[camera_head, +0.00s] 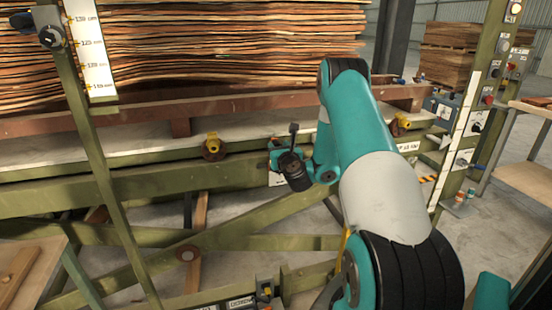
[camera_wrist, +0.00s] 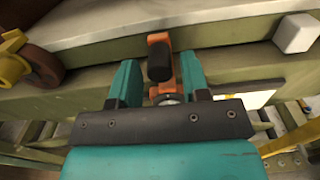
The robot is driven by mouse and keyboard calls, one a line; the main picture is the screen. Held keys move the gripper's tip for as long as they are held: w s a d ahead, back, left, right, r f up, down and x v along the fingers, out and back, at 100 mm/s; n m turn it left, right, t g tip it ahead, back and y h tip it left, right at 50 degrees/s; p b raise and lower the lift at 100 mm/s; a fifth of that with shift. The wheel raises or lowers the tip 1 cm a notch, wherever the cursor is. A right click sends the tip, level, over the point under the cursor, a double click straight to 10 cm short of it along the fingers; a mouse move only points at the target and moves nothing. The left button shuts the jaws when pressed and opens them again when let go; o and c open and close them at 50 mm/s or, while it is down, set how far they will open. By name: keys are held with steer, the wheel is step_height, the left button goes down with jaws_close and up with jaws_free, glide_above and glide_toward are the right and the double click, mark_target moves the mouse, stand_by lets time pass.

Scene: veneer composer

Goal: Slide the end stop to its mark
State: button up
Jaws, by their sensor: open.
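In the wrist view, an orange bracket with a black knob (camera_wrist: 159,60), apparently the end stop, sits at the edge of a green rail (camera_wrist: 236,66). My gripper (camera_wrist: 158,80) is open, with one teal finger on each side of the orange piece. I cannot tell whether either finger touches it. In the head view, my gripper (camera_head: 276,150) is in front of the long green rail, and it hides most of the stop.
Yellow-and-brown fittings (camera_head: 212,146) (camera_head: 398,124) sit along the rail; one shows left of my gripper in the wrist view (camera_wrist: 38,68). Stacked veneer sheets (camera_head: 200,50) lie behind. A green post with a scale (camera_head: 92,50) stands left, and a control post (camera_head: 470,120) stands right.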

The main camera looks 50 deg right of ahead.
steer(key=c, duration=0.6)
steer(key=shift+c, duration=0.2)
steer(key=shift+s+d+b, duration=0.35)
steer(key=shift+s+d, duration=0.25)
steer(key=shift+d, duration=0.35)
steer(key=o, duration=0.9)
steer(key=shift+a, duration=0.1)
